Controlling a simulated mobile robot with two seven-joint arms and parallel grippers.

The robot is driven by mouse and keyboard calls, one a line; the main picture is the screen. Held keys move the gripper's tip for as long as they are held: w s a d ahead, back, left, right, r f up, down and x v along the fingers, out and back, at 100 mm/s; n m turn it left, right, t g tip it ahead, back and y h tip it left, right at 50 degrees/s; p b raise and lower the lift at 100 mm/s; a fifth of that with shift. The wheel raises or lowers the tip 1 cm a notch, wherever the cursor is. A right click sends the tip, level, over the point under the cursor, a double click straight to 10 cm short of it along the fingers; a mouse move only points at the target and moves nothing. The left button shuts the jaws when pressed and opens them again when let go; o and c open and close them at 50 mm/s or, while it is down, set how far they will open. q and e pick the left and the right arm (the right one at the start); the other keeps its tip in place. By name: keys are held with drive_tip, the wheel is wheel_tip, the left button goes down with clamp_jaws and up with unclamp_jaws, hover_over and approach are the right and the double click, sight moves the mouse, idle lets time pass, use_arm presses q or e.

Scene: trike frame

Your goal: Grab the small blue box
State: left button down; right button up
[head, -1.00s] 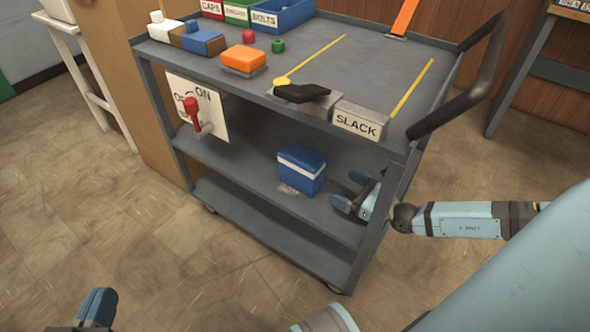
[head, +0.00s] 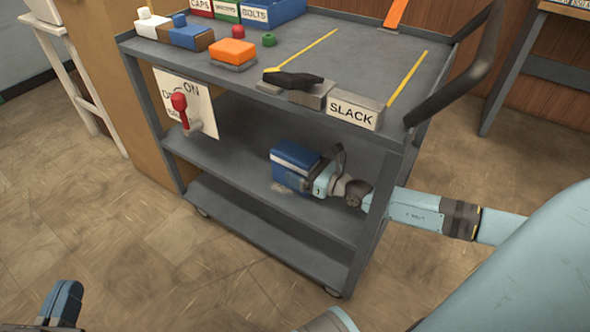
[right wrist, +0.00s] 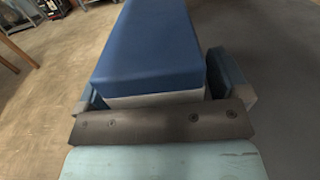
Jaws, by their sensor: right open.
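The small blue box (head: 293,162), with a white band, stands on the middle shelf of the grey cart (head: 255,187). My right gripper (head: 308,172) reaches in over the shelf from the right, at the box's right end. In the right wrist view the blue box (right wrist: 150,45) lies between the two fingers of my right gripper (right wrist: 165,92), one finger on each side. The fingers are open around it, and I cannot tell whether they touch it. My left gripper (head: 62,303) is partly in view at the bottom left, away from the cart; its jaws are unclear.
A red lever (head: 181,110) on an ON/OFF plate hangs at the cart's left front. The top shelf holds an orange block (head: 233,51), a SLACK block (head: 352,111) and bins (head: 272,12). The cart's right corner post (head: 383,200) stands close to my right arm.

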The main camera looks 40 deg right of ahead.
drive_tip(key=c, duration=1.1)
